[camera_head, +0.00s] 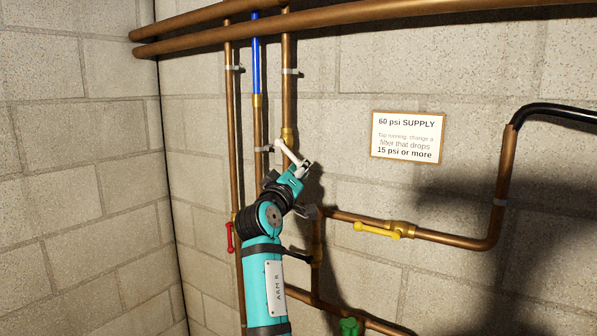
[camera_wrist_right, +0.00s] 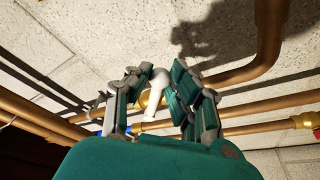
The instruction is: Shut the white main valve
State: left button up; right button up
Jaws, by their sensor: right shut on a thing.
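The white main valve's handle (camera_head: 287,151) slants down to the right from its brass body (camera_head: 288,134) on a vertical copper pipe. My right gripper (camera_head: 302,167) is at the handle's lower end and shut on it. In the right wrist view the white handle (camera_wrist_right: 157,84) shows between the two fingers of the right gripper (camera_wrist_right: 152,98), with brass behind it. The fingers partly hide the handle's end in the head view. My left gripper is not in view.
A red handle (camera_head: 230,237), a yellow handle (camera_head: 378,230) and a green handle (camera_head: 349,326) sit on nearby pipes. A blue pipe section (camera_head: 256,55) runs close by on the left. A supply sign (camera_head: 407,137) hangs on the block wall at right.

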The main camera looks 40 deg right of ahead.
jog(key=shift+s+d+r+p, duration=0.15)
jog(key=shift+s+r+p, duration=0.15)
jog(key=shift+r+p, duration=0.4)
jog(key=shift+o, duration=0.7)
jog(key=shift+s+d+r, duration=0.15)
jog(key=shift+s+r, duration=0.2)
jog(key=shift+r, duration=0.15)
jog(key=shift+r+p, duration=0.15)
jog(key=shift+p, duration=0.15)
jog(key=shift+o, duration=0.7)
jog(key=shift+s+d+r+p, duration=0.1)
jog(key=shift+s+r+p, duration=0.1)
jog(key=shift+r+p, duration=0.4)
jog(key=shift+s+d+r+p, duration=0.15)
jog(key=shift+r+p, duration=0.2)
jog(key=shift+r, duration=0.3)
jog(key=shift+a, duration=0.1)
jog(key=o, duration=0.8)
jog(key=shift+o, duration=0.6)
jog(key=shift+a, duration=0.1)
jog(key=shift+a+f, duration=0.1)
jog(key=shift+a, duration=0.1)
